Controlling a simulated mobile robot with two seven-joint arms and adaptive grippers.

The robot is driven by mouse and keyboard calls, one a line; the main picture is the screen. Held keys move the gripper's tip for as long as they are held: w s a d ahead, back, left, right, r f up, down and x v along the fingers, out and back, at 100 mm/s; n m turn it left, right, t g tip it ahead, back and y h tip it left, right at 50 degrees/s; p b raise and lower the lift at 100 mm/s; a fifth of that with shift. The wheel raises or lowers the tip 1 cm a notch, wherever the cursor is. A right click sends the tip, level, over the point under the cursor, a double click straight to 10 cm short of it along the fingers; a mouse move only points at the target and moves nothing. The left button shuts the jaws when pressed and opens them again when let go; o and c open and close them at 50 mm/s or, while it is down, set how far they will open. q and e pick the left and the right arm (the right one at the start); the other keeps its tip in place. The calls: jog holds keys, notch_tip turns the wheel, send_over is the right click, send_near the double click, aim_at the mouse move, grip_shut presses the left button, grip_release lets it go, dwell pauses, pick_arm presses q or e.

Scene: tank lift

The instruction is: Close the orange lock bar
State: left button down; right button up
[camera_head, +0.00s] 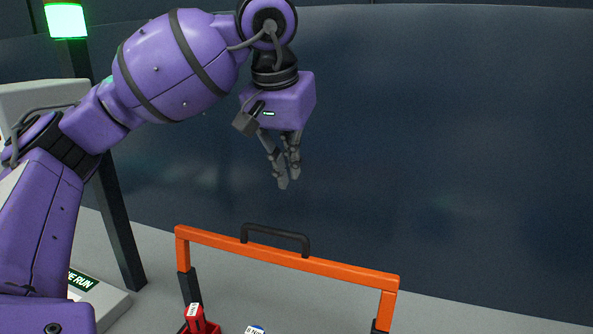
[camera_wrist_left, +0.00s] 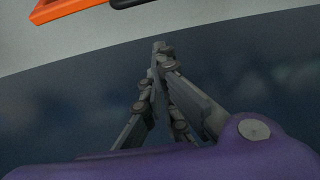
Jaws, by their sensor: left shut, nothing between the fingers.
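The orange lock bar (camera_head: 340,271) is a raised frame with a long crossbar and a leg at each end, standing on dark posts. A black handle (camera_head: 276,234) sits on top of its crossbar. A corner of the orange bar (camera_wrist_left: 62,9) and part of the black handle (camera_wrist_left: 125,2) show at the top edge of the left wrist view. My left gripper (camera_head: 283,184) is shut and empty, hanging above the handle and apart from it. Its fingers meet in the left wrist view (camera_wrist_left: 160,48). My right gripper is not in view.
A red block (camera_head: 195,317) with a white label and a small labelled blue-and-white item (camera_head: 255,330) lie below the bar. A dark post (camera_head: 118,215) with a green lamp (camera_head: 66,21) stands at the left. A dark curved wall fills the back.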

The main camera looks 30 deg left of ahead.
pick_arm(q)
notch_tip(320, 180, down, 8)
jog(key=s+p, duration=0.1)
jog(key=shift+d+r+p, duration=0.15)
jog(key=shift+p, duration=0.2)
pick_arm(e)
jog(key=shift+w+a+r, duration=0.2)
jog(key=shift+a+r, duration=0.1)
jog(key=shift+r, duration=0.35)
